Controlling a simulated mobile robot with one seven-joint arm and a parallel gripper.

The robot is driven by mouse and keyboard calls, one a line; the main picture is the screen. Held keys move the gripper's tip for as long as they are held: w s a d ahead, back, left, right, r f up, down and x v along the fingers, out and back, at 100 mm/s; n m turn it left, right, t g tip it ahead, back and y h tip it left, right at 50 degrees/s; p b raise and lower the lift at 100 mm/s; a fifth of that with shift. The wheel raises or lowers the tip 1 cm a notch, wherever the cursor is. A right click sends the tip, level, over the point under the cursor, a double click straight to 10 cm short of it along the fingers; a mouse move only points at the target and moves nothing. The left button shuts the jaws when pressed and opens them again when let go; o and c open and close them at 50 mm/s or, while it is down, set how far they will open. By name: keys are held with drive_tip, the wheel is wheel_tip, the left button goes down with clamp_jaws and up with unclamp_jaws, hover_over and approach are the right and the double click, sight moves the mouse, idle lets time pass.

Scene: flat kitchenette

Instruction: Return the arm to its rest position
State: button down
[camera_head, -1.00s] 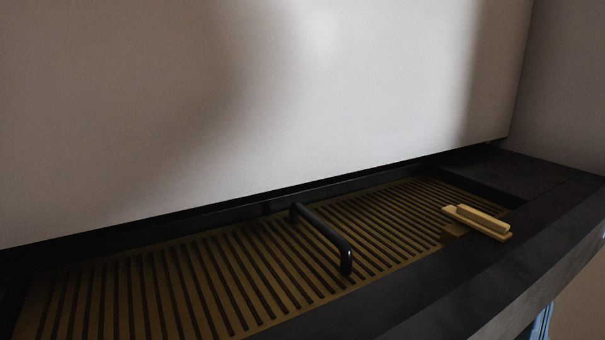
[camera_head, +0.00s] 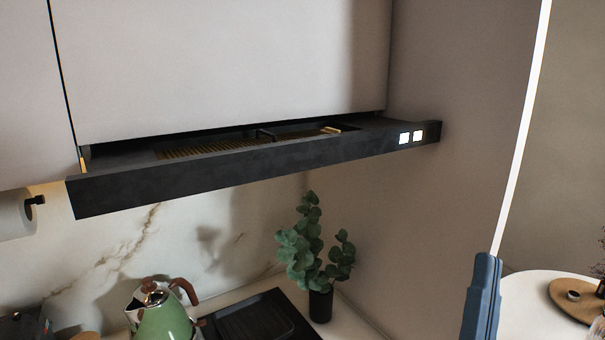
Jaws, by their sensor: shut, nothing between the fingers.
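A blue, upright part (camera_head: 482,300), which appears to be a piece of my arm, stands at the lower right of the head view, cut off by the bottom edge. My gripper and its fingers cannot be made out in this view. The blue part stands in front of the wall's pale end edge and the round white table. It appears clear of the dark range hood (camera_head: 250,160).
The hood juts out under pale cabinets, with a brass-coloured grille on top and two lit squares at right. Below are a green kettle (camera_head: 168,318), a plant (camera_head: 313,250) in a dark pot and a dark cooktop (camera_head: 255,318). A white table (camera_head: 530,290) is at right.

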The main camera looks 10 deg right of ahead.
drive_tip(key=w+a+r+n+t+y, duration=0.4)
drive_tip(key=w+a+r+n+y, duration=0.3)
drive_tip(key=a, duration=0.2)
drive_tip(key=s+a+r+n+y+b, duration=0.1)
drive_tip(key=s+a+r+n+y, duration=0.2)
drive_tip(key=a+r, duration=0.3)
drive_tip(key=s+a+r+n+t+y+b, duration=0.1)
drive_tip(key=s+a+r+n+y, duration=0.2)
drive_tip(key=a+r+n+y, duration=0.2)
drive_tip(key=a+r+y, duration=0.1)
drive_tip(key=a, duration=0.2)
drive_tip(key=shift+a+r+n+t, duration=0.25)
drive_tip(key=shift+r+n+t, duration=0.05)
drive_tip(key=shift+r, duration=0.1)
drive_tip(key=shift+w, duration=0.1)
drive_tip(key=shift+a, duration=0.1)
